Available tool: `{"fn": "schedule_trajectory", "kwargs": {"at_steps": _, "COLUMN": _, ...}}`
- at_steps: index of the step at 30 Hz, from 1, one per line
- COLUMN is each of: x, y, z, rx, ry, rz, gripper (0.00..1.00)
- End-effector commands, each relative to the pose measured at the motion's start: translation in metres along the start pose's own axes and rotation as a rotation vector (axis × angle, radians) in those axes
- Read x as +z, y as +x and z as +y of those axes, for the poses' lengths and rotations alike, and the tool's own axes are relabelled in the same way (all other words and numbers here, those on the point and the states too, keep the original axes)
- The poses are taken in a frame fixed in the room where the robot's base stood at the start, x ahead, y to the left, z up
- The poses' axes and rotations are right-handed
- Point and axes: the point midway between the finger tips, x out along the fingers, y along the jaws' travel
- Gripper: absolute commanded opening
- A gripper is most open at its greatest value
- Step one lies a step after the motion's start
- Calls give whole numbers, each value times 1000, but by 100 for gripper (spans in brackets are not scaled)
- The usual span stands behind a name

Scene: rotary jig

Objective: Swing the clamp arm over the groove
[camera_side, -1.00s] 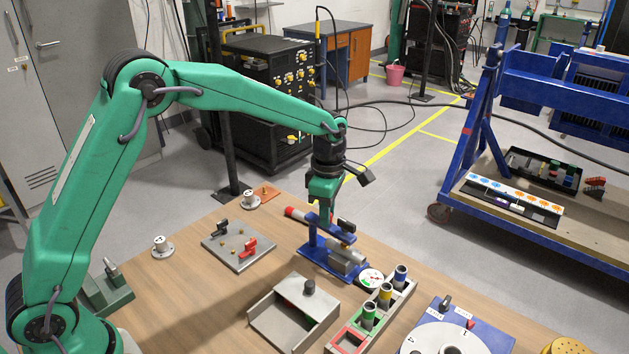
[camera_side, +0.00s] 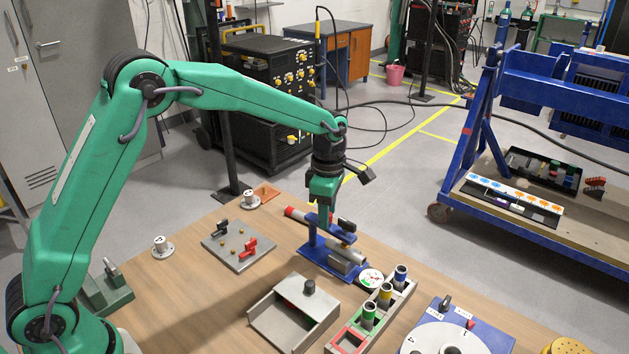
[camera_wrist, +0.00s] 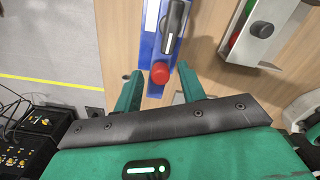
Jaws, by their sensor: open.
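The blue clamp fixture (camera_side: 318,258) stands on the wooden table, below and beside my gripper (camera_side: 325,226) in the side view. A grey cylindrical part (camera_side: 346,253) lies along it, and a black knob (camera_side: 347,225) shows behind. A red-ended bar (camera_side: 294,212) sticks out to the left; I cannot tell for sure how it joins the clamp arm. In the wrist view, my gripper (camera_wrist: 160,90) is open, and a red knob (camera_wrist: 160,72) sits between and just beyond the fingers. The groove is not clearly visible.
A grey tray (camera_side: 270,318) with a black knob stands in front. A rack of coloured cylinders (camera_side: 398,300) is at its right. A grey plate with a red toggle (camera_side: 228,252) lies left of the fixture. A blue dial unit (camera_side: 485,335) is at front right.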

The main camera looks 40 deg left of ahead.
Motion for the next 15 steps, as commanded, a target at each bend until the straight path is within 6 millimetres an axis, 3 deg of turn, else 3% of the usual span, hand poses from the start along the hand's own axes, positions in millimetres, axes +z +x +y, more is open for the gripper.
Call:
{"fn": "schedule_trajectory", "kwargs": {"at_steps": 5, "x": 1, "y": -11, "z": 1, "rx": 3, "ry": 1, "rz": -2, "gripper": 40}}
{"fn": "schedule_trajectory", "kwargs": {"at_steps": 15, "x": 0, "y": -53, "z": 1, "rx": 4, "ry": -1, "rz": -3, "gripper": 40}}
